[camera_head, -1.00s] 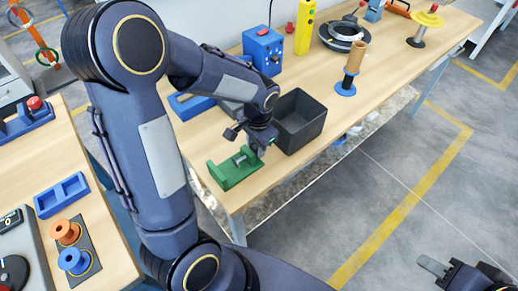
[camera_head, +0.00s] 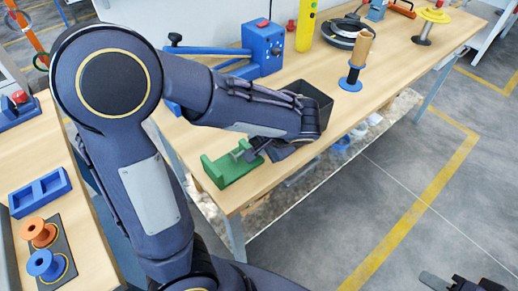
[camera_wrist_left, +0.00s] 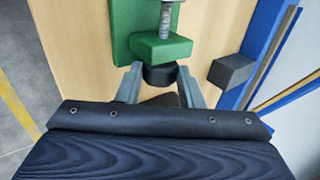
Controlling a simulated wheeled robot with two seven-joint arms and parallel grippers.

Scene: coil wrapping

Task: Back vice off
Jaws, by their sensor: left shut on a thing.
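The green vice (camera_head: 230,170) sits near the front edge of the wooden bench, with its grey screw showing between its jaws. In the left wrist view, the vice (camera_wrist_left: 160,48) and its screw (camera_wrist_left: 165,18) are at the top. My left gripper (camera_wrist_left: 160,82) is shut on the dark round knob (camera_wrist_left: 160,74) beside the green end block. In the head view, my left wrist hides the knob and most of the fingers. Only a tip of my right gripper (camera_head: 432,280) shows at the lower right, away from the bench; its jaw state is unclear.
A black bin (camera_head: 318,101) stands behind my left wrist. A blue machine (camera_head: 263,48) and a yellow device (camera_head: 306,28) are at the back. A spool stand (camera_head: 352,75) is to the right. A side table at left holds orange and blue spools (camera_head: 40,232).

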